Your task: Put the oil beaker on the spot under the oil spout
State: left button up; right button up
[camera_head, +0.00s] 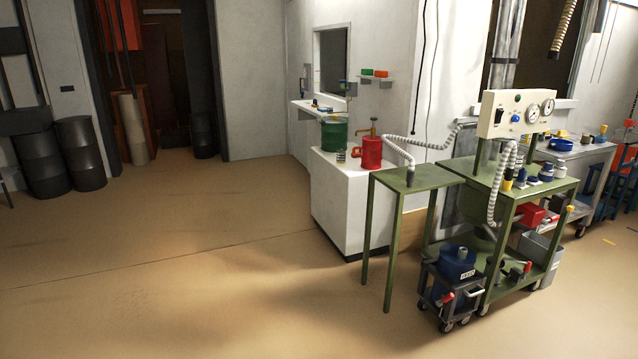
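No object is clearly recognisable as the oil beaker at this distance. I cannot tell for sure which part is the oil spout. A white ribbed hose (402,153) bends down over a narrow green table (430,178), and a small dark cylinder (410,178) is at its lower end, at the tabletop. A red can (368,153) and a green drum (334,135) stand on a white cabinet (338,200), with a brass tap-like fitting (373,127) above the red can. Neither of my grippers is in view.
A green cart (540,192) with a gauge panel (516,113) stands right of the narrow table. A low wheeled trolley (440,288) carrying a blue container (457,264) is in front. Black barrels (80,154) stand at the left. The floor at left and centre is clear.

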aim_at(340, 154)
jog(key=i, duration=2.05)
jog(key=i+z, duration=0.15)
jog(key=i, duration=0.4)
jog(key=i+j+z, duration=0.15)
jog(key=i, duration=0.35)
jog(key=i+j, duration=0.35)
jog(key=j, duration=0.15)
jog(key=z, duration=0.05)
